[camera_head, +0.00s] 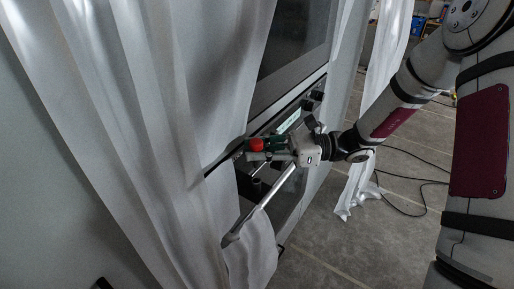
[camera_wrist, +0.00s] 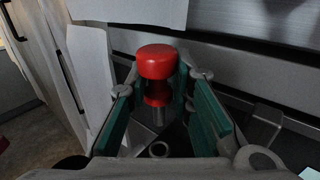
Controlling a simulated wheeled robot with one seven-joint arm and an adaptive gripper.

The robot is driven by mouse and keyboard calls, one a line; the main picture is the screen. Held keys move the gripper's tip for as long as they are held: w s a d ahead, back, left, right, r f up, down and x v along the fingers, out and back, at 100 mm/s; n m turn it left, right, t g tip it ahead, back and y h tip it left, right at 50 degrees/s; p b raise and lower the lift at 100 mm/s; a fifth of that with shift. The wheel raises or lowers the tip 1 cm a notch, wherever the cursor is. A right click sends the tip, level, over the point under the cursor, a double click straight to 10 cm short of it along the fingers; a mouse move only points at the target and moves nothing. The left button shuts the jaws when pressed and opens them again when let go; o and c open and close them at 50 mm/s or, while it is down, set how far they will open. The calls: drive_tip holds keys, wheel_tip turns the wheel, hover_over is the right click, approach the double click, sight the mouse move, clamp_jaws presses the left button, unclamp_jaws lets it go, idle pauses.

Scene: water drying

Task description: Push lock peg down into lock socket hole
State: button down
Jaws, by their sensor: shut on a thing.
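The lock peg has a red round knob (camera_wrist: 157,62) with a narrower red neck and a grey metal shaft (camera_wrist: 158,117) below it. My gripper (camera_wrist: 160,90) is shut on the peg, with a green-padded finger on either side of the red neck. In the head view, the red knob (camera_head: 255,145) shows at the end of my gripper (camera_head: 262,150), in front of the dark panel. A small round ring with a dark opening (camera_wrist: 158,149) lies near the shaft and may be the socket hole. Whether the shaft is in a hole cannot be told.
Dark cables (camera_head: 410,180) lie on the grey tiled floor (camera_head: 350,240), which is mostly open at lower right.

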sight(257, 166)
drive_tip(key=shift+f+b, duration=0.5)
drive_tip(key=shift+f, duration=1.95)
drive_tip(key=shift+r, duration=0.15)
drive_tip(key=shift+r+p, duration=0.85)
drive_tip(key=shift+r, duration=1.6)
idle(0.7)
drive_tip(key=shift+f, duration=2.25)
